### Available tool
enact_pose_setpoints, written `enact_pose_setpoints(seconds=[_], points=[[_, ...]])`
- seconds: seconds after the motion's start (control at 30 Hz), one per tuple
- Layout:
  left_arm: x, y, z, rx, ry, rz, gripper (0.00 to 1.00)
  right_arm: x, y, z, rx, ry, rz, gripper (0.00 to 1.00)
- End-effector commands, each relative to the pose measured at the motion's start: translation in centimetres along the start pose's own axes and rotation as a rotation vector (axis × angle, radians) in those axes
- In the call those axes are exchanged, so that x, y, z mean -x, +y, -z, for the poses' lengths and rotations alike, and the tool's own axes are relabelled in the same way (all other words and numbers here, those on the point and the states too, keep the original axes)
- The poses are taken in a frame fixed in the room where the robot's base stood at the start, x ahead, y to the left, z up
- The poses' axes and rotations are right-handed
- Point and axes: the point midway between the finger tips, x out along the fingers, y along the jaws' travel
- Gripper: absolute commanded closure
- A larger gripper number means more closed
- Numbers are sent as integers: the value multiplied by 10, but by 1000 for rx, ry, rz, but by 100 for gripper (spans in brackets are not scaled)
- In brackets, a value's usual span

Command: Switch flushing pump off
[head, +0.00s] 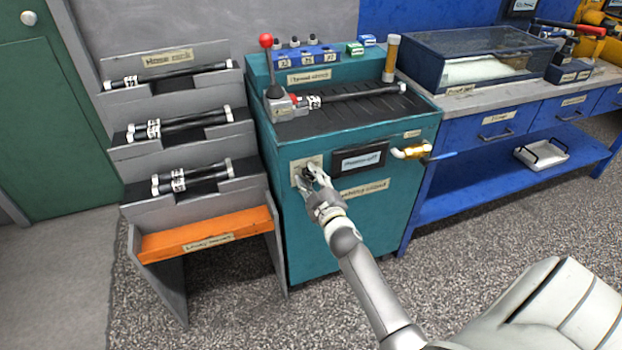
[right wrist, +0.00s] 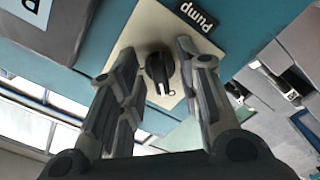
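The teal flushing bench (head: 400,210) stands in the middle of the head view. On its front is a cream plate with a black rotary knob, labelled "Pump" in the right wrist view; the plate (right wrist: 150,35) and knob (right wrist: 159,70) show there. My right gripper (head: 309,172) is at this plate in the head view and hides most of the knob. In the right wrist view the right gripper (right wrist: 158,75) is open, one finger on each side of the knob, with gaps visible. A dark display (head: 360,160) sits right of the plate. My left gripper is not in view.
A grey hose rack (head: 165,150) with several black hoses and an orange tray (head: 207,236) stands close on the left. A yellow valve (head: 412,152) with a blue handle sticks out at the bench's right. A blue workbench (head: 500,125) stands further right.

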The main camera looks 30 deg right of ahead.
Motion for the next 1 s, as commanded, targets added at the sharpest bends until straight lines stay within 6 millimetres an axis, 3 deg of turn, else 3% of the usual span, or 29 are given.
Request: enact_pose_setpoints(seconds=[0.37,0.8,1.0], points=[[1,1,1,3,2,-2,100,8,-1,-1,-1,-1,1,67],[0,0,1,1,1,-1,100,86,-1,-1,-1,-3,2,67],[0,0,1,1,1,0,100,111,-1,0,-2,-1,1,67]])
